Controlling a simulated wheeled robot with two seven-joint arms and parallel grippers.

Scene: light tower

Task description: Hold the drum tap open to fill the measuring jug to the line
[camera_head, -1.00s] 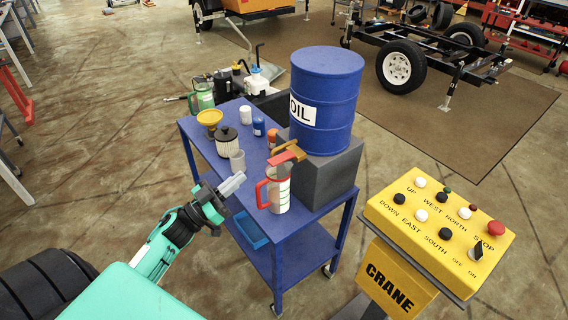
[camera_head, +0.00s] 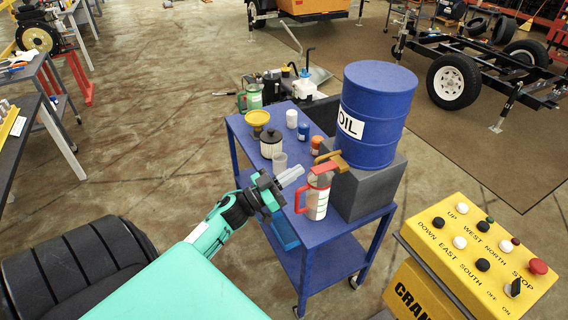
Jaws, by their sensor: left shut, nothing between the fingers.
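My right gripper is not in view.
On the cart stand a yellow funnel (camera_head: 257,118), a ribbed filter (camera_head: 271,143), a grey cup (camera_head: 280,162) and small white, blue and orange containers. A yellow crane control box (camera_head: 480,245) stands at the right.

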